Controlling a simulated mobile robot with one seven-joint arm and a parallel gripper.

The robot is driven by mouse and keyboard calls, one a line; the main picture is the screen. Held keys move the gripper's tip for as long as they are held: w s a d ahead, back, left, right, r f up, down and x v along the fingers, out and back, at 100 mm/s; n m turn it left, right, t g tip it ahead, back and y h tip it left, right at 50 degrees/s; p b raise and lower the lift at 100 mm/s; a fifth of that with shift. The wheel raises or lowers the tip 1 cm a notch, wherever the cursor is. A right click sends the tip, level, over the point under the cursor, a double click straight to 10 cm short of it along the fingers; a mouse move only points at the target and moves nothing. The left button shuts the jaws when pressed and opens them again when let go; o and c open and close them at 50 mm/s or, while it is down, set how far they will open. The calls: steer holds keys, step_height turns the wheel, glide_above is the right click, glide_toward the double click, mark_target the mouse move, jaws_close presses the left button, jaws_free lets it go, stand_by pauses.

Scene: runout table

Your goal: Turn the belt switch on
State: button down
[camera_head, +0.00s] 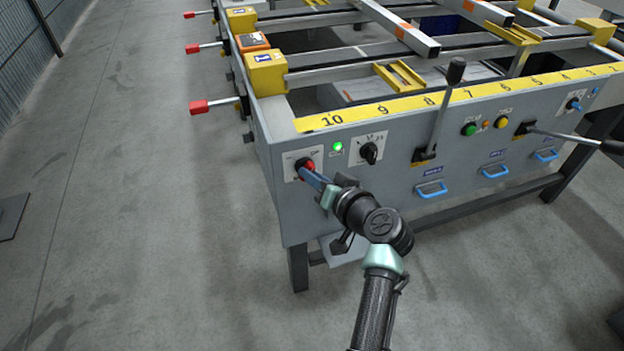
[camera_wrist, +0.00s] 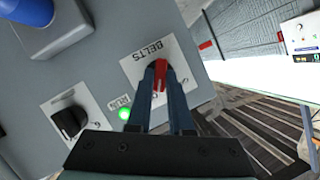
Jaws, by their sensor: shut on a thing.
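The belt switch is a red knob (camera_wrist: 160,76) on a white plate marked "BELTS" (camera_wrist: 143,61) on the grey front panel. In the head view the red knob (camera_head: 305,165) sits near the panel's left end. My gripper (camera_wrist: 161,80) is shut on the red knob, with one blue-grey finger on each side of it. In the head view my gripper (camera_head: 314,176) reaches the knob from the lower right. A green lamp (camera_head: 338,146) marked "RUN" is lit beside the switch; it also glows in the wrist view (camera_wrist: 124,114). The plate's position marks are partly hidden by my fingers.
A black rotary knob (camera_head: 369,153) is right of the lamp. Further right are a black-handled lever (camera_head: 439,110), green (camera_head: 470,129) and yellow (camera_head: 501,121) buttons, and several blue handles. Red-tipped rods (camera_head: 200,107) stick out at the table's left.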

steer(key=shift+f+m+y+b, duration=0.15)
steer(key=shift+m+y+b, duration=0.4)
steer(key=shift+m, duration=0.35)
steer(key=shift+y, duration=0.25)
steer(key=c, duration=0.8)
jaws_free()
steer(key=shift+d, duration=0.15)
steer(key=p+v, duration=0.3)
steer(key=v, duration=0.9)
steer(key=shift+s+d+r, duration=0.1)
steer(key=shift+s+r, duration=0.1)
steer(key=shift+s, duration=0.15)
